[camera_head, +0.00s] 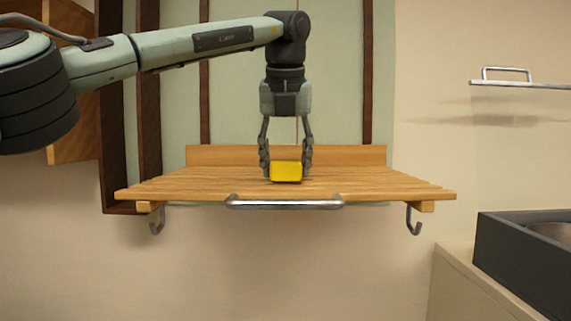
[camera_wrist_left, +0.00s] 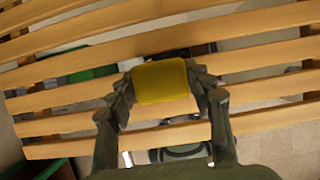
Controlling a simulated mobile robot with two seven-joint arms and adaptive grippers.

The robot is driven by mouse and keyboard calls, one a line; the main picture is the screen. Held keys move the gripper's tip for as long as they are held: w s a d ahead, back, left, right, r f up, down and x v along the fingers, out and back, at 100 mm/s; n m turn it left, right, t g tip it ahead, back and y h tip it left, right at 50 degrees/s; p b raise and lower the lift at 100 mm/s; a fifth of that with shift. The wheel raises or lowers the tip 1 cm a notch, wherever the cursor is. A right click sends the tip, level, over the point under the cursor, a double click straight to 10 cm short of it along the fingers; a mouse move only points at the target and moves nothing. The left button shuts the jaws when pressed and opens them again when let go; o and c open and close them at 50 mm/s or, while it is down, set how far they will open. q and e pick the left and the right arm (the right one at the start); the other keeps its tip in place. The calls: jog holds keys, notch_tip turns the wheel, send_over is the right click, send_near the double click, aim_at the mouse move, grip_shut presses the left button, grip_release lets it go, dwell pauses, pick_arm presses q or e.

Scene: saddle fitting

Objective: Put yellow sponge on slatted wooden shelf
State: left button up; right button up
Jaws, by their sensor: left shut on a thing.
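The yellow sponge (camera_head: 286,171) is at the middle of the slatted wooden shelf (camera_head: 195,184) in the head view. My left gripper (camera_head: 286,160) points straight down and is shut on the sponge, with one finger on each side. The sponge is at the slats' surface; I cannot tell for sure whether it touches them. In the left wrist view the sponge (camera_wrist_left: 161,81) sits between the fingertips (camera_wrist_left: 165,88), with the shelf slats (camera_wrist_left: 265,58) behind it. My right gripper is not in view.
The shelf has a metal bar (camera_head: 285,203) along its front and hooks (camera_head: 414,222) beneath both ends. A raised wooden board (camera_head: 345,154) runs along its back. A dark sink (camera_head: 525,252) stands at the lower right. Slats left and right of the sponge are clear.

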pick_arm(q)
jog(key=shift+f, duration=0.15)
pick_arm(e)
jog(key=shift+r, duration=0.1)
pick_arm(q)
jog(key=o, duration=1)
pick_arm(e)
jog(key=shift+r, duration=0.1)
pick_arm(q)
jog(key=v, duration=0.7)
notch_tip(320, 180, up, 5)
jog(key=p, duration=0.2)
send_over(285, 185)
jog(key=s, duration=0.2)
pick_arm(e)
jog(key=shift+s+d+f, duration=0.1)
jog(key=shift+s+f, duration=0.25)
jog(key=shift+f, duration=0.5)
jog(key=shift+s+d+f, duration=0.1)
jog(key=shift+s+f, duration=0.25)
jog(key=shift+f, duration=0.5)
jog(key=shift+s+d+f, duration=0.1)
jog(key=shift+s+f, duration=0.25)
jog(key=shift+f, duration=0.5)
